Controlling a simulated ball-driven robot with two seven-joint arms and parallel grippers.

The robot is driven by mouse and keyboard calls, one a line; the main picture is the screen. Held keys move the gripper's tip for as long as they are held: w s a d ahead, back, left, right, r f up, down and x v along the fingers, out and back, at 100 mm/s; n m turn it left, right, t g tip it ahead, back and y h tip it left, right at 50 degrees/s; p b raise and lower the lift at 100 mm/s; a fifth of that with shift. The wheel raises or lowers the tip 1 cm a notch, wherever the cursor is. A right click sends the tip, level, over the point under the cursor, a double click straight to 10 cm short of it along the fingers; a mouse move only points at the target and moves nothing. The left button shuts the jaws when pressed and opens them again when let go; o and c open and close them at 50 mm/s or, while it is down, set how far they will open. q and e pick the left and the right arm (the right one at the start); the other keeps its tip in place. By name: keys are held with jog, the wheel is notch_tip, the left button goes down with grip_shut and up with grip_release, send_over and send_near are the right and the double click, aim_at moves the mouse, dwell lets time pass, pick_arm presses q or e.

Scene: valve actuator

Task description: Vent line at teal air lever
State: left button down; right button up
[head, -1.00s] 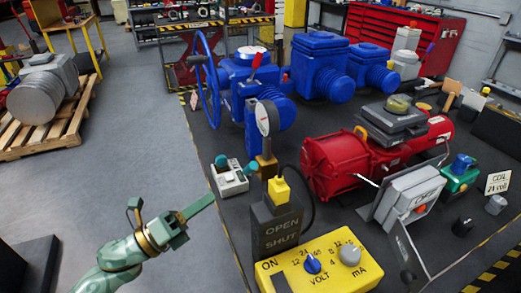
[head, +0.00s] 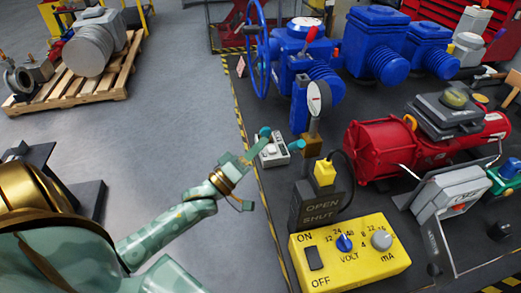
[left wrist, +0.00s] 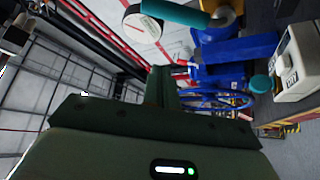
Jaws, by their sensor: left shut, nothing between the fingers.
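My left gripper (head: 255,149) is shut and empty, just left of the box. Its tip overlaps the box's edge in the head view; I cannot tell whether they touch. My right gripper is out of view.
A yellow meter box (head: 350,255) and a dark open/shut block (head: 318,205) stand in front. Blue valve actuators (head: 375,45) and a red motor (head: 400,145) fill the bench.

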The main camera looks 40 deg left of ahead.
aim_at(296, 146)
pick_arm(q)
jog(key=w+d+b, duration=0.1)
jog(key=w+d, duration=0.3)
jog(key=w, duration=0.1)
jog(key=shift+d, duration=0.3)
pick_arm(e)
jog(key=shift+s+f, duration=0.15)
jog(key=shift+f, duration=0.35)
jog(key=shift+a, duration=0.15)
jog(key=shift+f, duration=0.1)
pick_arm(q)
jog(key=shift+s+d+f+m+b, duration=0.1)
jog(key=shift+d+f+m+b, duration=0.05)
jog(key=shift+m+b, duration=0.3)
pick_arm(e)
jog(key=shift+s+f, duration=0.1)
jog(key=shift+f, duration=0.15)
